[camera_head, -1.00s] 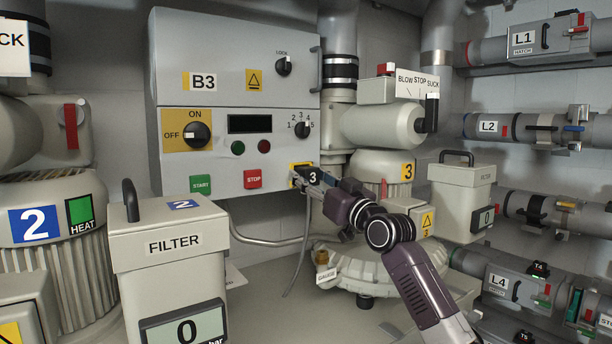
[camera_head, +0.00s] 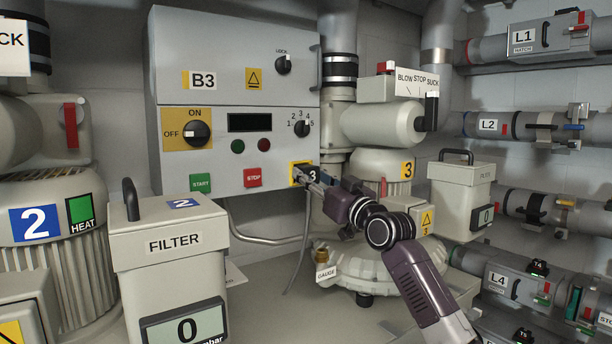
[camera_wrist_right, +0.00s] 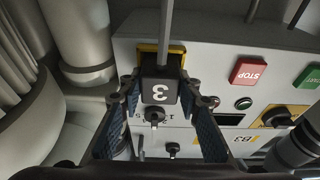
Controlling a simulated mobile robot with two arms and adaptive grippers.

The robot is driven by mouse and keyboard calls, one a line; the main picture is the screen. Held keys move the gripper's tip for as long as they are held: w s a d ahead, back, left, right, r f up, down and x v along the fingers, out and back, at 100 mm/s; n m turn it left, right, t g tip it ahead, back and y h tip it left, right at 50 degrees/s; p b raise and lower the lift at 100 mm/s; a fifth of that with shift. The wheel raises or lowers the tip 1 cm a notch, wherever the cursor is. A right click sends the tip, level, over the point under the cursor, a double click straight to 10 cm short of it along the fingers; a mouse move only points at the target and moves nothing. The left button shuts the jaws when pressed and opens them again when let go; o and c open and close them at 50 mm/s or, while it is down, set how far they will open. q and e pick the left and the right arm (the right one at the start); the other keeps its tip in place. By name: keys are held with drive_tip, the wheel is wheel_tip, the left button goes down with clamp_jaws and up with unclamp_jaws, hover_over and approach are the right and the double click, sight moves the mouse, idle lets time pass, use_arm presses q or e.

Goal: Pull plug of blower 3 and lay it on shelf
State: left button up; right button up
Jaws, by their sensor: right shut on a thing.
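The black plug marked 3 (camera_head: 314,175) is at the yellow-framed socket (camera_head: 297,174) on the lower right of the B3 panel (camera_head: 215,95). My right gripper (camera_head: 318,183) is shut on the plug. In the right wrist view my gripper (camera_wrist_right: 158,100) has a finger on each side of the plug (camera_wrist_right: 158,91), with the yellow socket frame (camera_wrist_right: 147,52) behind it. I cannot tell how far the plug sits in the socket. A grey cable (camera_head: 300,258) hangs below it. No shelf can be made out for certain. My left gripper is out of view.
Blower 3 (camera_head: 382,165) stands right of the panel, with a grey filter box (camera_head: 460,190) beside it. A larger filter box (camera_head: 165,265) stands at front left. The grey surface (camera_head: 262,290) below the panel has free room.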

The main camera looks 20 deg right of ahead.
sight(313, 170)
clamp_jaws()
drive_tip(key=shift+f, duration=0.15)
drive_tip(key=shift+s+d, duration=0.35)
drive_tip(key=shift+s, duration=0.5)
drive_tip(key=shift+s+d+b, duration=0.25)
drive_tip(key=shift+s, duration=0.5)
drive_tip(key=shift+s+d+b, duration=0.2)
drive_tip(key=shift+s+d, duration=0.1)
drive_tip(key=shift+s, duration=0.45)
drive_tip(key=shift+s+d+b, duration=0.25)
drive_tip(key=shift+s, duration=0.5)
drive_tip(key=s+d+b, duration=0.4)
drive_tip(key=s+d, duration=0.1)
drive_tip(key=s, duration=0.9)
drive_tip(key=shift+s+d, duration=0.2)
drive_tip(key=shift+s, duration=0.2)
